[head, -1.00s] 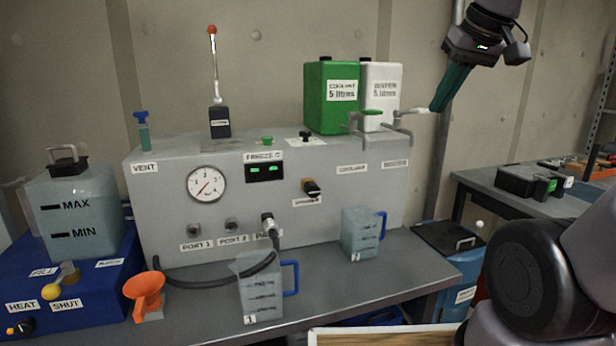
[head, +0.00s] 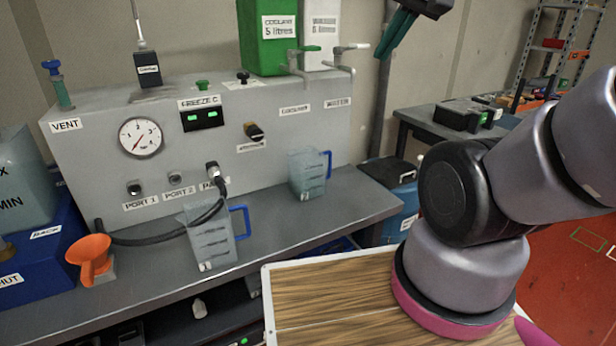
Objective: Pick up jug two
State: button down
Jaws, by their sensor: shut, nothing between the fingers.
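Two clear jugs with blue handles stand upright on the grey bench. The farther jug (head: 308,174) stands in front of the right part of the grey panel box; its label is too small to read, and I take it as jug two. The nearer jug (head: 211,236) is marked 1, with a dark hose passing across its top. My gripper (head: 386,50) is at the top edge, up and to the right of both jugs and well apart from them. Its dark green fingers are shut and empty. Its upper part is partly cut off by the frame.
The grey panel box (head: 90,125) carries a gauge, ports and a lever. Green (head: 262,50) and white (head: 317,45) canisters and two taps stand above the farther jug. An orange funnel (head: 90,258) is at left. The bench (head: 345,210) is clear right of the farther jug.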

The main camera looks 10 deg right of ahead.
aim_at(307, 177)
jog(key=k+j+z, duration=0.1)
jog(key=j+z, duration=0.3)
jog(key=k+j+z, duration=0.15)
jog(key=j+z, duration=0.2)
jog(key=k+j+z, duration=0.2)
jog(key=j+z, duration=0.2)
